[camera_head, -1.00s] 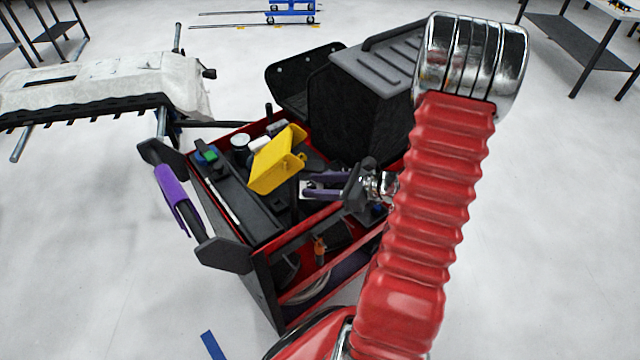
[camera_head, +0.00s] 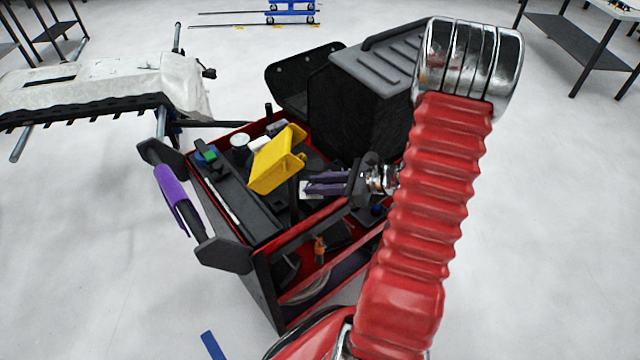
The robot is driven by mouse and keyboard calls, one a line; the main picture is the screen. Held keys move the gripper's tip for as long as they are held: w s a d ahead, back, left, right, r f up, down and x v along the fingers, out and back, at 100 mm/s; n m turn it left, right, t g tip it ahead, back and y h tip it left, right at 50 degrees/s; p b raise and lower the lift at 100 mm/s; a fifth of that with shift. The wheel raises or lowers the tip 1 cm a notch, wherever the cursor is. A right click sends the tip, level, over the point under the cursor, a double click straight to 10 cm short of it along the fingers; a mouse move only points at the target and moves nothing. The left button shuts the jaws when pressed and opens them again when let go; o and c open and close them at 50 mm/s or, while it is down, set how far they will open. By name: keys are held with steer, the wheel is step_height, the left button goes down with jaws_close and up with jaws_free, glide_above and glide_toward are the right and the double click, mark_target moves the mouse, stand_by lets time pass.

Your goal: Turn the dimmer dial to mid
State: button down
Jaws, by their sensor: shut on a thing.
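My gripper (camera_head: 308,184), with purple fingers, reaches left over the red and black tool cart (camera_head: 293,232). Its fingers are drawn together, shut on what appears to be the dimmer dial. The dial itself is hidden at the fingertips, so I cannot read its setting or see its pointer. A small pale surface (camera_head: 305,191) shows beside the fingertips. The fingers are right of and slightly below a yellow container (camera_head: 277,160).
The yellow container leans up close to my fingers. A black lid (camera_head: 372,70) stands open behind the cart. A purple-gripped handle (camera_head: 172,197) is on the cart's left side. A white-covered bench (camera_head: 95,85) stands at the left.

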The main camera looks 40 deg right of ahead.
steer(key=shift+a, duration=0.1)
steer(key=c, duration=1.6)
jaws_free()
steer(key=v, duration=1.4)
steer(key=shift+w+f, duration=0.1)
steer(key=shift+w, duration=0.05)
steer(key=shift+c, duration=0.3)
